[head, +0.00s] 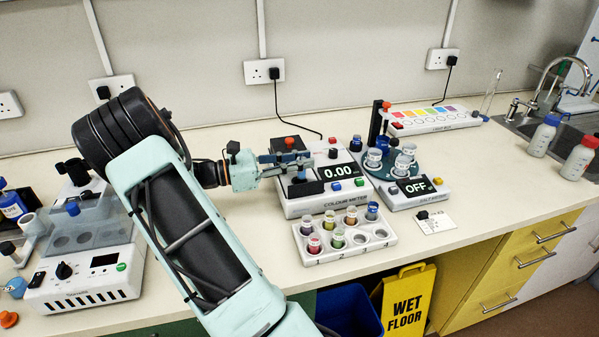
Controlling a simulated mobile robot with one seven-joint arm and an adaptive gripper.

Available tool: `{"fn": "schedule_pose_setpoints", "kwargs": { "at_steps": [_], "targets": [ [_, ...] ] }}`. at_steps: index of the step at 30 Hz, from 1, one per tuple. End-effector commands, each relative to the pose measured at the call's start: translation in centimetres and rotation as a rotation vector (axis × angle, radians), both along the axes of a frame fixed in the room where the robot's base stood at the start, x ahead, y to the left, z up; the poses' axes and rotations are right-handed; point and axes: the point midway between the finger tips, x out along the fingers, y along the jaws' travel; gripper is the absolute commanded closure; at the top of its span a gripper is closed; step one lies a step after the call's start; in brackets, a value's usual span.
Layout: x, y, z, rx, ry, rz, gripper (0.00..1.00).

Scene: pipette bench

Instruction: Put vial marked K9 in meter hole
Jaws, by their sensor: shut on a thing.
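The colour meter (326,203) is a white box with a dark display reading 0.00. My gripper (292,164) is over the meter's left part, its fingers pointing right. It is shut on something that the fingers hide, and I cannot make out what. The meter hole is not visible from here, with the gripper over that area. A white rack (319,259) stands in front of the meter with several coloured vials (338,239) upright in it. Two places at its front right look empty. The vial labels are too small to read, so I cannot tell which is K9.
A second meter (425,193), its display reading OFF, stands to the right with a turntable (374,170) holding several vials. A small card (436,223) lies in front of it. A white device (88,286) is at left. A colour strip box (432,122) is behind.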

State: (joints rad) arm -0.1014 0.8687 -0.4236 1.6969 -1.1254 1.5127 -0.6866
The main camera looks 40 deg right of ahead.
Motion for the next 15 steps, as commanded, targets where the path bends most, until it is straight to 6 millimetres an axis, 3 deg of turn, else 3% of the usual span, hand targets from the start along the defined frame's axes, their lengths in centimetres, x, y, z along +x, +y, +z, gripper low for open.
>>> {"fn": "schedule_pose_setpoints", "kwargs": {
  "at_steps": [5,11,15],
  "targets": [
    [0.6,-0.2,-0.9,0.0,0.001,-0.001,1.0],
    [0.6,-0.2,-3.7,0.001,0.003,-0.001,1.0],
    [0.7,-0.2,-3.9,0.0,0.0,0.0,1.0]
  ]
}}
